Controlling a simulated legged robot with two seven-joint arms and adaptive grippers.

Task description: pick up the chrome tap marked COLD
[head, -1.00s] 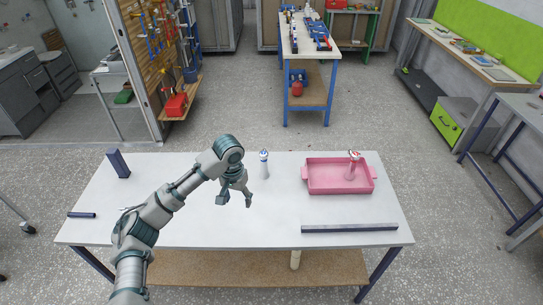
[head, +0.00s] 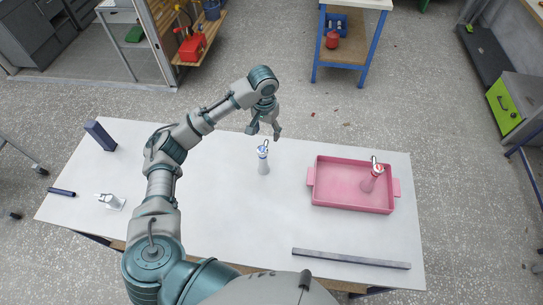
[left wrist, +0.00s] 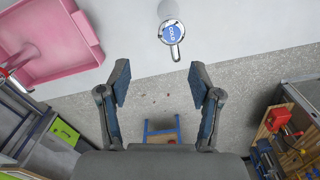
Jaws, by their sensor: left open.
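The chrome tap marked COLD (head: 263,160) stands upright on the white table, with a blue cap and a lever on top. In the left wrist view its blue COLD label (left wrist: 171,31) shows at the top, past the fingertips. My left gripper (head: 264,132) is open and empty, its fingers hanging near the tap's top and toward the table's far side. In the left wrist view the fingers (left wrist: 160,79) are spread, with floor between them and the tap outside them. My right gripper is not in view.
A pink tray (head: 325,187) on the right holds a red-capped tap (head: 373,177). A grey bar (head: 350,258) lies at the front right. A dark block (head: 100,136), a dark rod (head: 61,192) and a small pale fitting (head: 110,201) are on the left. Bare table surrounds the COLD tap.

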